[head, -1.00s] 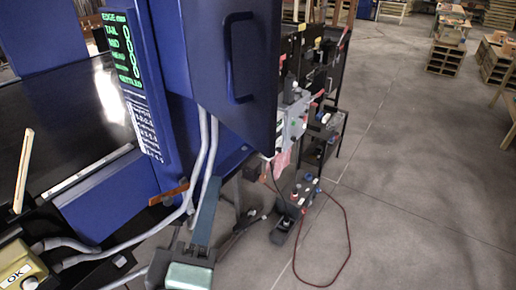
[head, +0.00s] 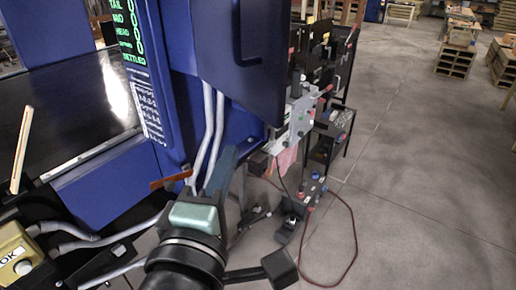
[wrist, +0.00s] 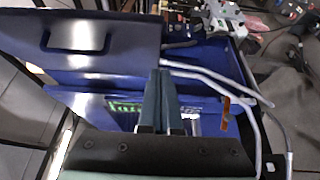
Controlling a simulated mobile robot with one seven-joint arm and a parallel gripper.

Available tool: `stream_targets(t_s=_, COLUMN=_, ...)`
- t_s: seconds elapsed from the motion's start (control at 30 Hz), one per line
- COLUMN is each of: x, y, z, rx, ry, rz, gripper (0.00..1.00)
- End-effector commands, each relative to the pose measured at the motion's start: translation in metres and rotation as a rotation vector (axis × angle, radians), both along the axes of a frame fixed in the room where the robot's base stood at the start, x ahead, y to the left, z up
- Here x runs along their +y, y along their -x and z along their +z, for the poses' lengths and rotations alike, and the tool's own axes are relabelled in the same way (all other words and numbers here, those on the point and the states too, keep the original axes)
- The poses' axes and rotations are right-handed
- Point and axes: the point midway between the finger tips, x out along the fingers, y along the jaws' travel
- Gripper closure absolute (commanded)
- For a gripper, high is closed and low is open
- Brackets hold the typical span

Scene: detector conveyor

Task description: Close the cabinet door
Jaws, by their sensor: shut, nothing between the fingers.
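The blue cabinet door (head: 205,40) stands swung out at the top centre of the head view, with a dark handle (head: 237,45) on its face. In the wrist view the door (wrist: 125,45) fills the upper left, handle (wrist: 75,40) included. The blue cabinet (head: 105,175) with its lit green text panel is behind and left of it. My gripper (head: 230,152) is below the door's lower edge, its fingers together and empty. In the wrist view the gripper (wrist: 163,75) points toward the door and cabinet; whether it touches either I cannot tell.
Grey hoses (head: 205,130) run down beside the cabinet, close to my gripper. A yellow OK button box (head: 15,255) is at the lower left. A black rack (head: 325,130) with tools stands right of the door. A red cable (head: 352,225) loops on the floor; open floor lies further right.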

Motion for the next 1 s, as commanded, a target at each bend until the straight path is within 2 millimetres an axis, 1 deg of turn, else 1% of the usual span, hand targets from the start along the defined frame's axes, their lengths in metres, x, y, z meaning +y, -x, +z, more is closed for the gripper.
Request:
stream_targets(t_s=0.03, x=-0.003, y=-0.011, z=0.003, rx=0.001, ry=0.002, rz=-0.003, gripper=1.0)
stream_targets(t_s=0.2, x=-0.008, y=-0.045, z=0.004, rx=0.003, ry=0.001, rz=-0.003, gripper=1.0)
stream_targets(t_s=0.23, x=-0.009, y=-0.05, z=0.004, rx=0.001, ry=0.0, rz=-0.002, gripper=1.0)
stream_targets(t_s=0.33, x=-0.024, y=-0.059, z=0.004, rx=0.003, ry=0.0, rz=-0.006, gripper=1.0)
stream_targets(t_s=0.4, x=-0.03, y=-0.065, z=0.003, rx=0.002, ry=0.0, rz=-0.003, gripper=1.0)
stream_targets(t_s=0.6, x=-0.04, y=-0.072, z=0.001, rx=0.0, ry=-0.001, rz=0.0, gripper=1.0)
stream_targets(t_s=1.0, x=-0.041, y=-0.073, z=0.0, rx=0.0, ry=-0.001, rz=0.0, gripper=1.0)
